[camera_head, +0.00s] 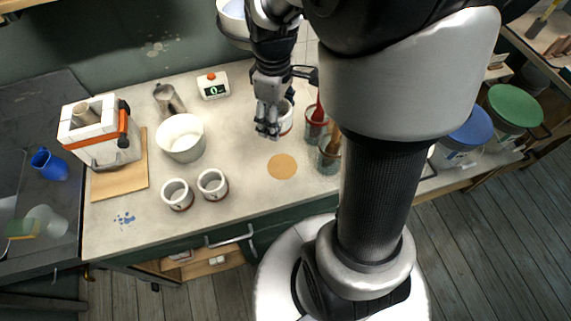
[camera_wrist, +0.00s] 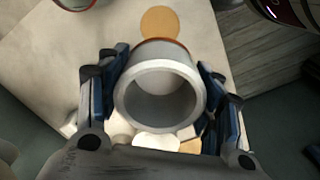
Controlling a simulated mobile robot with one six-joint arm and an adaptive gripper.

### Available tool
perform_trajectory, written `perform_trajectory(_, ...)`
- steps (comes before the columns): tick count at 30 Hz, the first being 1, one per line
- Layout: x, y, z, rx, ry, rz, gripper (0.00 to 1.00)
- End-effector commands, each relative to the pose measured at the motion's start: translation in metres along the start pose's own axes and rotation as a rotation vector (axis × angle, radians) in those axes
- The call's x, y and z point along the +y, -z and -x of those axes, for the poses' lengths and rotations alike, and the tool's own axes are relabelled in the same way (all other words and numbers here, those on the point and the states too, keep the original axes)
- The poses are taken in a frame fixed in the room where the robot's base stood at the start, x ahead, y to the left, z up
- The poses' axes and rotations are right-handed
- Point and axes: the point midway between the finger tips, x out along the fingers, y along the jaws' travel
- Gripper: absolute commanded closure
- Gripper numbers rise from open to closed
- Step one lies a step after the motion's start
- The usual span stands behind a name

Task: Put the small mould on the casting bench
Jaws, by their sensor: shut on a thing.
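The small mould (camera_head: 286,122) is a hollow white cylinder with an orange-brown band, partly hidden by my gripper in the head view. My gripper (camera_head: 268,130) is shut on it. In the wrist view the mould (camera_wrist: 160,68) sits between the two blue-padded fingers (camera_wrist: 160,100), its open mouth towards the camera. It is over the pale casting bench (camera_head: 240,205), behind a round tan disc (camera_head: 282,166); whether it touches the bench I cannot tell. Two similar banded white cylinders, a left one (camera_head: 177,196) and a right one (camera_head: 212,186), stand on the bench.
A white bucket (camera_head: 181,139), a metal jug (camera_head: 168,98) and a scale (camera_head: 213,86) stand to the left. A strapped white block mould (camera_head: 99,138) sits on a board. Pots with tools (camera_head: 328,153) stand close right of my gripper. The bench's front middle is clear.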

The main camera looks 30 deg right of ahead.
Motion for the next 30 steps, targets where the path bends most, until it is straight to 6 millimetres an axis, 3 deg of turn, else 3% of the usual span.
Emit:
perform_trajectory(2,0.003,-0.008,0.006,0.002,-0.002,0.044,0.71)
perform_trajectory(5,0.004,-0.013,0.0,0.0,0.001,0.076,0.71)
perform_trajectory(19,0.003,-0.013,-0.121,-0.003,0.004,0.08,0.71)
perform_trajectory(24,0.004,-0.013,-0.144,0.0,0.001,0.08,0.71)
perform_trajectory(30,0.004,-0.013,-0.157,0.0,0.0,0.079,0.71)
